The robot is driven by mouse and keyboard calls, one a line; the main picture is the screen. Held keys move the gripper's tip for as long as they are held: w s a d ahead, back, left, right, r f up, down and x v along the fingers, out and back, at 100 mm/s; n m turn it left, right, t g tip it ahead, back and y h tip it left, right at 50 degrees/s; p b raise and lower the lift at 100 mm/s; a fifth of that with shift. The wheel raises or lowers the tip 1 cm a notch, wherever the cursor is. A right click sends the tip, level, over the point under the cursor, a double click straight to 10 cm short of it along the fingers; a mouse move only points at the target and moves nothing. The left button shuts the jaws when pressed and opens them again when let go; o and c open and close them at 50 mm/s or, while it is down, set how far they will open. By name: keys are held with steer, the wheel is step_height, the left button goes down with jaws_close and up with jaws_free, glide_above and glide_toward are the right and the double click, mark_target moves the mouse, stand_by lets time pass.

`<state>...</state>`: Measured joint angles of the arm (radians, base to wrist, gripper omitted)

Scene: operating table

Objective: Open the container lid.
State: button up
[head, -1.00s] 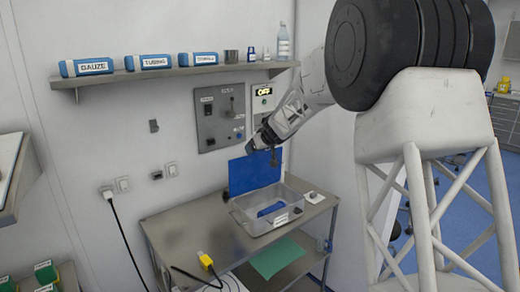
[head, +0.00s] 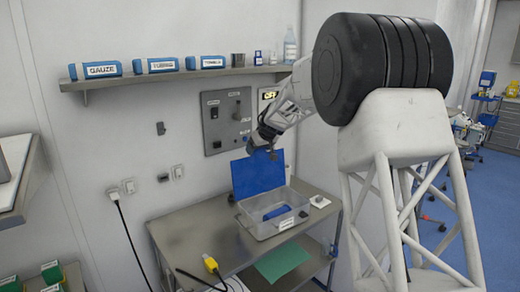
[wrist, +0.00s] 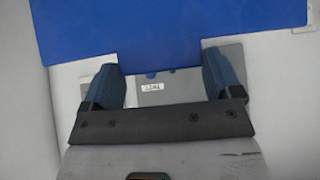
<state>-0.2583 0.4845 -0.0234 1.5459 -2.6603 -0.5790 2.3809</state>
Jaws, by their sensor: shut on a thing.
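The clear container (head: 247,224) stands on the metal table, with a blue object (head: 276,213) lying inside it. Its blue lid (head: 258,180) stands up roughly vertical along the container's back side, leaving the top open. My gripper (head: 263,150) is at the lid's upper edge. In the wrist view, the lid (wrist: 170,30) fills the top, and its projecting tab (wrist: 160,62) sits between the two fingers of my gripper (wrist: 163,78). The lid's hinge line is hard to make out.
A wall shelf (head: 180,75) with boxes and a bottle (head: 290,47) runs above. A control panel (head: 227,120) is on the wall behind the gripper. The left part of the table top (head: 190,228) is bare; a yellow connector (head: 210,263) hangs at its front edge.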

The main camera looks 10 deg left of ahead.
stand_by(0.4)
steer(key=o, duration=1.1)
steer(key=shift+r, duration=0.1)
steer(key=v, duration=0.7)
steer(key=shift+r, duration=0.2)
steer(key=shift+s+d, duration=0.1)
